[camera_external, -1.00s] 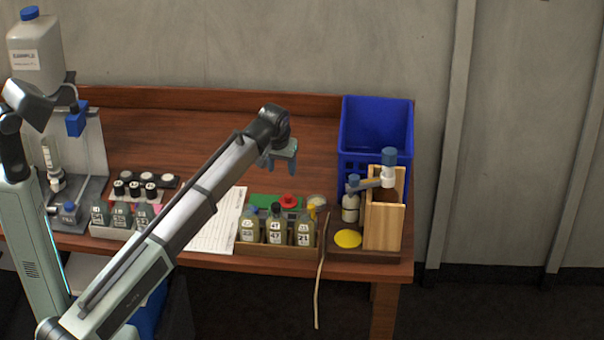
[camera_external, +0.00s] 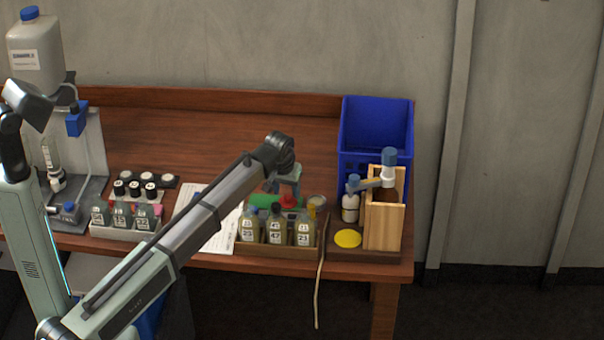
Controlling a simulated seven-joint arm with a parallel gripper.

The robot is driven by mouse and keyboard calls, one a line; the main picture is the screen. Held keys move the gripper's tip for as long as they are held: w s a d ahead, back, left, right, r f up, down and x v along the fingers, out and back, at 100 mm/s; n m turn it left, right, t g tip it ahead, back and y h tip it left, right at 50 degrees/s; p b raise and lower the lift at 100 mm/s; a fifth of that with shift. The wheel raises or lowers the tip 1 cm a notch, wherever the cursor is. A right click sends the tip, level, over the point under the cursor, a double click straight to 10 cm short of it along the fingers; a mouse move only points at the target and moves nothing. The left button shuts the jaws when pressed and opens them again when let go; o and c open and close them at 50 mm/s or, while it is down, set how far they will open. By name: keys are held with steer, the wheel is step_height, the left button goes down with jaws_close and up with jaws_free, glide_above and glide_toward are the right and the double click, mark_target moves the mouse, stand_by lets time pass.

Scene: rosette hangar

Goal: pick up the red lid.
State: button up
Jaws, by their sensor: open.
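The red lid (camera_external: 288,201) sits on a green surface (camera_external: 262,201) behind the row of bottles near the table's front edge. My gripper (camera_external: 285,192) points down just above and behind the red lid, with its jaws open and nothing seen between them. The fingers overlap the lid's upper edge in this view, so I cannot tell whether they touch it or are around it.
Several bottles (camera_external: 275,230) stand in a box directly in front of the lid. A small jar (camera_external: 317,204) is right of it. A blue crate (camera_external: 376,130) and a wooden box (camera_external: 384,222) stand further right. The back middle of the table is clear.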

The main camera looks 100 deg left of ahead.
mark_target(288, 199)
steer(key=shift+x, duration=1.2)
jaws_close()
